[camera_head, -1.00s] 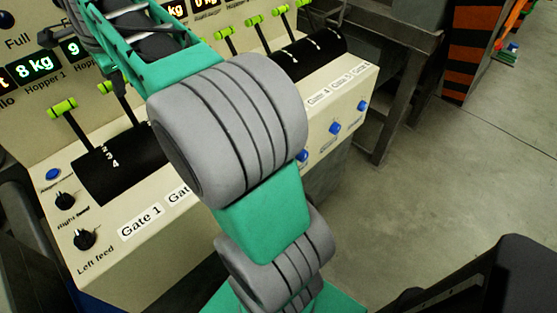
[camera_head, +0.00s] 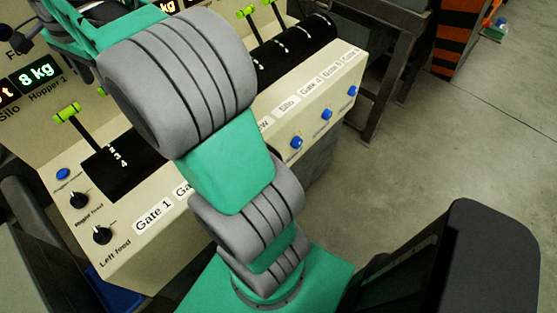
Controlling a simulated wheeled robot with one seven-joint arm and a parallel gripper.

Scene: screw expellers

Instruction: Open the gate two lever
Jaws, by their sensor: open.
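The gate two lever is hidden behind my arm. Only the start of its label (camera_head: 183,190), "Ga", shows beside the Gate 1 label (camera_head: 153,218) on the panel's front. The gate one lever (camera_head: 90,137) has a black rod and a bright green handle, and stands up from a black curved housing (camera_head: 122,165) with white numbers. My grey and green arm crosses the panel from the lower middle to the upper left. The end of the arm runs to the top left edge, and I cannot make out my gripper there.
The beige control panel (camera_head: 115,258) has black knobs (camera_head: 102,235) and blue buttons (camera_head: 296,142). More green-handled levers (camera_head: 247,12) stand farther right along another black housing (camera_head: 297,48). A dark metal frame (camera_head: 385,75) stands beyond the panel. The floor (camera_head: 430,145) at right is clear.

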